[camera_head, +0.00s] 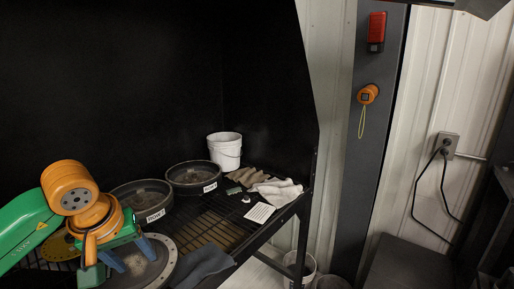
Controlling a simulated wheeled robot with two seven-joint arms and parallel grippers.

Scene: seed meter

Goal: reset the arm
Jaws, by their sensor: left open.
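My left arm, green and orange, comes in from the left over the near end of a dark wire-mesh bench (264,232). My left gripper (128,255) has two blue fingers set apart, pointing down over a grey round metal plate (158,270). The gripper looks empty. I cannot tell whether the fingertips touch the plate. My right gripper is not in view.
Two round dark pans with labels, one near (140,199) and one farther (194,177), stand behind the gripper. A white bucket (225,151), gloves (246,175), a white cloth (277,192), a printed card (259,212) and a dark cloth (203,266) lie around. A post (368,150) stands right.

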